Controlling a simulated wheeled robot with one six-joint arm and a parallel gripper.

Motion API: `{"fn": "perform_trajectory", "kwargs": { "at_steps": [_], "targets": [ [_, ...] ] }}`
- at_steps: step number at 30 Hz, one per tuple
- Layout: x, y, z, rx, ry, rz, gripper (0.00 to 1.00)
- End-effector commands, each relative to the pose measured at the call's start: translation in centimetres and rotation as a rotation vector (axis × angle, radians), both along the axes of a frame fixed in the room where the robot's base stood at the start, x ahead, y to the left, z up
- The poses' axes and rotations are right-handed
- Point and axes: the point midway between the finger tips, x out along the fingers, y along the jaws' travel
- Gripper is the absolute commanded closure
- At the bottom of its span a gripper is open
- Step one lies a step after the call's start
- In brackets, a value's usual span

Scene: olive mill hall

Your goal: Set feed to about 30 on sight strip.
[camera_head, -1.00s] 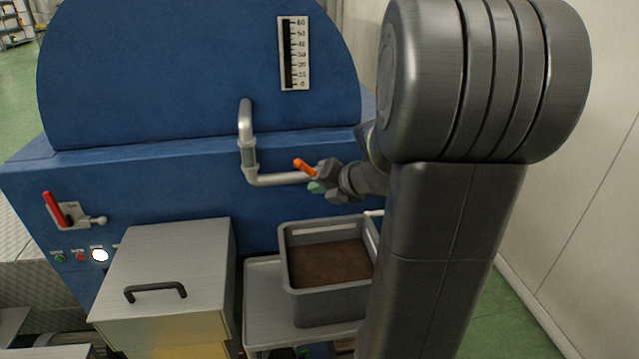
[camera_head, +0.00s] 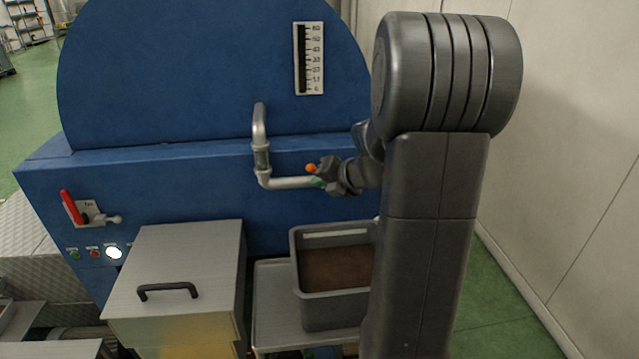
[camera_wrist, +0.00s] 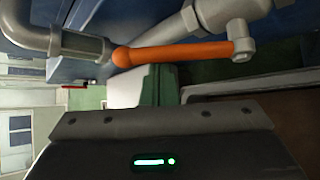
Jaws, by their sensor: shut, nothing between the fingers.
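The sight strip (camera_head: 309,60) is a white upright scale on the blue machine's round housing, with a dark column along its left side. Its fill level is too small to read surely. An orange valve lever (camera_head: 311,169) sits on the grey pipe (camera_head: 262,160) at the machine's front. In the wrist view the lever (camera_wrist: 185,52) runs across the picture from a rounded end at left to a grey pivot at right. My gripper (camera_head: 322,181) is shut and empty, close beside the lever; its green fingertips (camera_wrist: 160,85) show just below it. I cannot tell whether they touch.
A grey crate (camera_head: 327,308) with brown contents stands on a cart below the pipe. A metal box (camera_head: 180,240) with a black handle stands left of it. A red lever (camera_head: 72,207) and lit button (camera_head: 114,253) are at far left. A wall bounds the right.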

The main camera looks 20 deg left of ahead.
Motion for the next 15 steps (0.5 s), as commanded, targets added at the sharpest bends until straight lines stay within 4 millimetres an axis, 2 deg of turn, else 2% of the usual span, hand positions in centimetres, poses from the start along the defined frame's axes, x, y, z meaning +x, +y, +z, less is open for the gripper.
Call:
{"fn": "perform_trajectory", "kwargs": {
  "at_steps": [15],
  "targets": [
    [1.0,-0.9,1.3,0.116,0.070,-0.002,1.00]
  ]
}}
